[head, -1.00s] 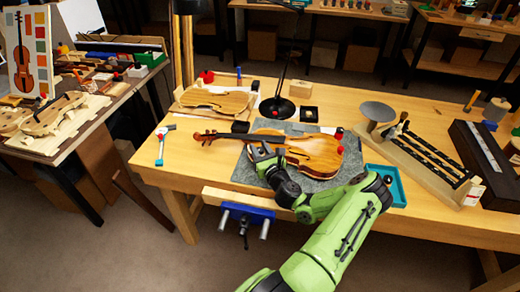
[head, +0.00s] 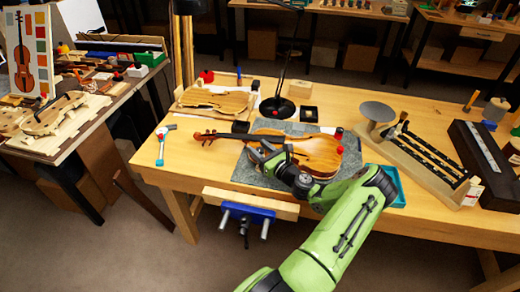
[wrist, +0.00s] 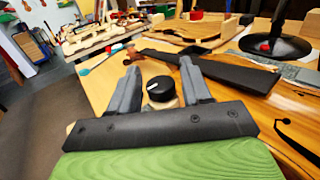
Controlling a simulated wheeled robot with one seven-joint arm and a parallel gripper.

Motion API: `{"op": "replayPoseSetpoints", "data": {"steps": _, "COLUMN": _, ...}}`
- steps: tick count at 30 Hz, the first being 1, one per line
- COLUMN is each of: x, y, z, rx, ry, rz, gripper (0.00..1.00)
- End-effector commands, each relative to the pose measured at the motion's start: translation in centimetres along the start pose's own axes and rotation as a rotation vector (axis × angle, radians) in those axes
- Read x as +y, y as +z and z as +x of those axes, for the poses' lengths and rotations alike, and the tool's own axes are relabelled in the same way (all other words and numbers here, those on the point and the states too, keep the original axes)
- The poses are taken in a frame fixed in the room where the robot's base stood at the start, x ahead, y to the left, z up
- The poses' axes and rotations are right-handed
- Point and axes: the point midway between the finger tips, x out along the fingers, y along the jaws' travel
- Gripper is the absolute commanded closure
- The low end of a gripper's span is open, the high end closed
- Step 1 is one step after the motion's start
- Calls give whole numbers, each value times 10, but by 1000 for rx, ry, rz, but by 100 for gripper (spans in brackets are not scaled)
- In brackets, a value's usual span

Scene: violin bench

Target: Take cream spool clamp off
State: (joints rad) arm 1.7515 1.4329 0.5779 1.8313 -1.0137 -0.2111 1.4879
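The cream spool clamp (wrist: 162,90) shows in the wrist view as a black round knob with a white mark and a little cream below it. It stands between the two fingers of my gripper (wrist: 160,75), with narrow gaps seeming to show on both sides. The gripper looks open around it. In the head view my gripper (head: 262,152) is low at the near edge of the violin (head: 316,152), which lies on a grey mat (head: 243,172). The clamp cannot be made out there. Its lower part is hidden in the wrist view.
The violin's dark fingerboard (wrist: 215,70) runs just beyond the fingers. A black lamp base (head: 277,107) stands behind the violin. A teal tray (head: 397,188) is partly behind my arm. A blue vise (head: 246,212) is on the bench front. The bench's left end is mostly clear.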

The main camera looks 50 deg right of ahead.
Motion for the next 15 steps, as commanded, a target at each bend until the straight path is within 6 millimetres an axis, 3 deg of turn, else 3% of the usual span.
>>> {"op": "replayPoseSetpoints", "data": {"steps": 10, "x": 0, "y": 0, "z": -3, "rx": 1, "ry": -1, "rz": 1, "gripper": 45}}
{"op": "replayPoseSetpoints", "data": {"steps": 15, "x": -1, "y": 0, "z": -34, "rx": 2, "ry": -5, "rz": 3, "gripper": 45}}
